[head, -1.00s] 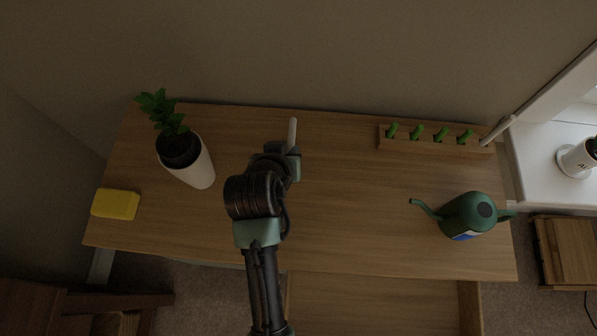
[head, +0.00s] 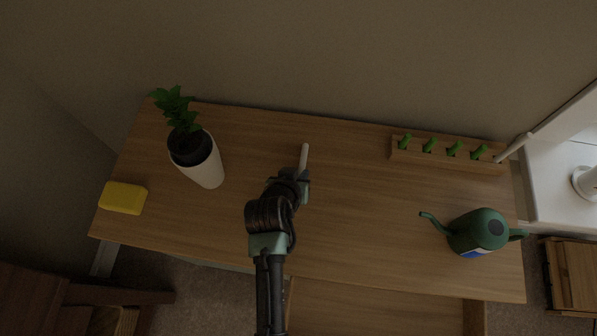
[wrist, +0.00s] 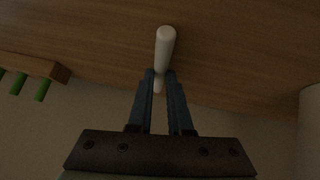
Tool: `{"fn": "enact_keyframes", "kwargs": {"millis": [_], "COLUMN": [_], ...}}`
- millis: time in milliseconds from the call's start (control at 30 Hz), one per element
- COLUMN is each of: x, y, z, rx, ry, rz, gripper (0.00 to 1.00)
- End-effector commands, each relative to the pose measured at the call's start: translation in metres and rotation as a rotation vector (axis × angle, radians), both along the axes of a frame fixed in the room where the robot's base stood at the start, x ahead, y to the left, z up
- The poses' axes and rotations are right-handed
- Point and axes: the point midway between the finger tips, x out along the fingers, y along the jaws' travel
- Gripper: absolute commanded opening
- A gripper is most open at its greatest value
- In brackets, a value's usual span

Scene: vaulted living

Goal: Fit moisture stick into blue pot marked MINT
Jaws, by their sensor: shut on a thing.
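My gripper (head: 296,187) is shut on a white, round-ended stick (head: 304,156) above the middle of the wooden table. In the wrist view, the stick (wrist: 165,45) is held between the two fingertips (wrist: 160,85), with its rounded end pointing away. Whether the stick touches the table cannot be told. No blue pot and no MINT marking can be seen in these frames.
A white pot (head: 206,168) with a leafy plant stands left of my gripper, near a yellow block (head: 123,198). A wooden rack (head: 450,157) with several green pegs lies at the back right. A green watering can (head: 480,232) stands front right. The table's middle is clear.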

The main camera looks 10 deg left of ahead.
Motion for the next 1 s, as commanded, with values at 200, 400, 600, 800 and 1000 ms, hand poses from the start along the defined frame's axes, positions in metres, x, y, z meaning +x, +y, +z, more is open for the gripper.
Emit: {"fn": "enact_keyframes", "kwargs": {"millis": [200, 400, 600, 800, 1000], "x": [0.000, 0.000, 0.000, -0.013, -0.039], "y": [0.000, 0.000, 0.000, 0.003, 0.007], "z": [-0.003, -0.003, 0.000, 0.016, 0.047], "rx": [0.000, 0.000, 0.000, 0.001, 0.002], "ry": [0.000, 0.000, 0.000, 0.000, -0.001], "rz": [0.000, 0.000, 0.000, 0.002, 0.001], "gripper": [0.36, 0.48, 0.48, 0.48, 0.48]}}
